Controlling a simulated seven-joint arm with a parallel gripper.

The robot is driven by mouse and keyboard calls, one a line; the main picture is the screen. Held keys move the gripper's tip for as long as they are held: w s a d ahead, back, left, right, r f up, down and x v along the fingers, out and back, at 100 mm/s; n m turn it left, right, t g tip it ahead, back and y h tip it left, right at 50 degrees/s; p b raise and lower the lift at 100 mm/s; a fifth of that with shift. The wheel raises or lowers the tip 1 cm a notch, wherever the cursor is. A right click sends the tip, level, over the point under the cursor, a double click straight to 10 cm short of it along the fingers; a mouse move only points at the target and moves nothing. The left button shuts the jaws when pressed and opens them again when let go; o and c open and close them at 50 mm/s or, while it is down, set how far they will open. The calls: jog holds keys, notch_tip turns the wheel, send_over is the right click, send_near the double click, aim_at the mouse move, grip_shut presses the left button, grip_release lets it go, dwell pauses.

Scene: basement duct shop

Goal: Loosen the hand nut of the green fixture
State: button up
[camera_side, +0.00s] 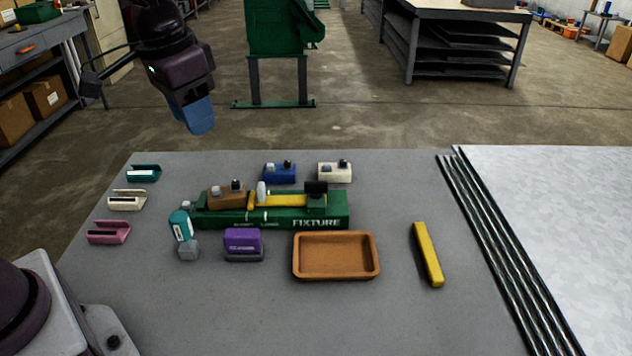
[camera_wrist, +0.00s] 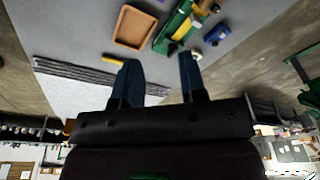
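The green fixture (camera_side: 275,219), lettered "FIXTURE", lies on the grey bench with a yellow bar (camera_side: 287,201) along its top. A pale upright knob (camera_side: 262,192) stands near its middle, and a black piece (camera_side: 316,187) sits at its right. I cannot tell for certain which is the hand nut. A brown block (camera_side: 228,197) is at the left end. The fixture also shows at the top of the wrist view (camera_wrist: 171,30). My gripper (camera_side: 198,117) is up in the air behind the bench, away from the fixture. Its blue fingers stand apart in the wrist view (camera_wrist: 158,62), with nothing between them.
A brown tray (camera_side: 336,277), a purple block (camera_side: 243,241) and a teal tool (camera_side: 181,227) lie in front of the fixture. Blue (camera_side: 280,174) and cream (camera_side: 334,173) blocks stand behind it. A yellow bar (camera_side: 428,255) lies right. Small holders line the left edge.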

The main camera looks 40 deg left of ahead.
jog(key=w+f+m+g, duration=0.15)
jog(key=w+f, duration=0.35)
jog(key=w, duration=0.5)
jog(key=m, duration=0.7)
send_over(316, 182)
notch_tip(316, 182, down, 7)
jog(key=shift+n, duration=0.25)
notch_tip(316, 182, down, 12)
jog(key=shift+f, duration=0.2)
grip_shut()
